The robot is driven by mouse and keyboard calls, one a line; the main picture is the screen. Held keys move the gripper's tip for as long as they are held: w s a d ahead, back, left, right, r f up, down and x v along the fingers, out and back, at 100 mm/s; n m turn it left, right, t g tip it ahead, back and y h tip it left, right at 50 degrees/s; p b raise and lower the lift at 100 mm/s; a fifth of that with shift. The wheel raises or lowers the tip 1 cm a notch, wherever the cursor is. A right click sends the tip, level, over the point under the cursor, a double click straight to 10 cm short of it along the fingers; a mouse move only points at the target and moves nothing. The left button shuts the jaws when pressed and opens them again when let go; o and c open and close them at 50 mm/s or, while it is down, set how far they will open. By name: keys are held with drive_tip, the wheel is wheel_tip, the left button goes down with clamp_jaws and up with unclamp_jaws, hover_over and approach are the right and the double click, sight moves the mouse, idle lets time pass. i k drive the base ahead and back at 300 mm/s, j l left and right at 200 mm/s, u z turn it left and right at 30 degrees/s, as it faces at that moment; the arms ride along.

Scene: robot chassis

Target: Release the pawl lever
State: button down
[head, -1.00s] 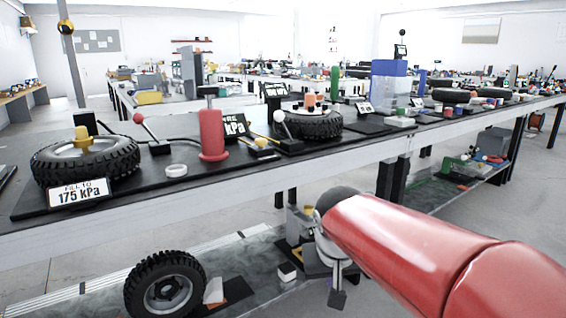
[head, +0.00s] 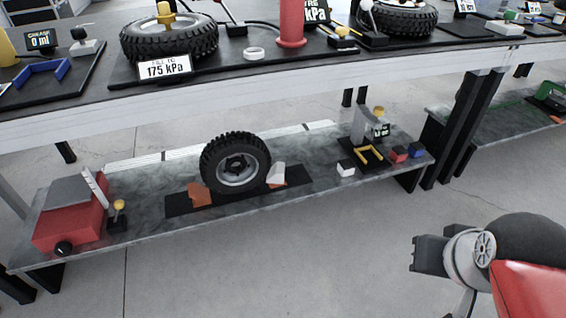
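I cannot tell for sure which part is the pawl lever. On the lower shelf at left, a red box (head: 68,226) with a grey top has a pale upright bar (head: 95,188) leaning at its right side. Beside the box stands a small lever with a yellow knob (head: 119,205) on a black base. Farther right on the shelf is a grey device with a yellow knob (head: 378,112). My gripper (head: 425,256) is at the lower right, out over the floor in front of the shelf and apart from these things. Its fingers are too unclear to judge.
The bench top (head: 230,93) overhangs the lower shelf (head: 150,243). Black legs (head: 470,125) stand at right. The floor in front is clear.

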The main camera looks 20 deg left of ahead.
sight(119, 204)
drive_tip(key=u, duration=2.1)
drive_tip(key=i+j+z, duration=0.3)
drive_tip(key=j+z, duration=0.3)
drive_tip(key=i+j+z, duration=0.3)
drive_tip(key=k+l, duration=0.05)
drive_tip(key=k, duration=0.05)
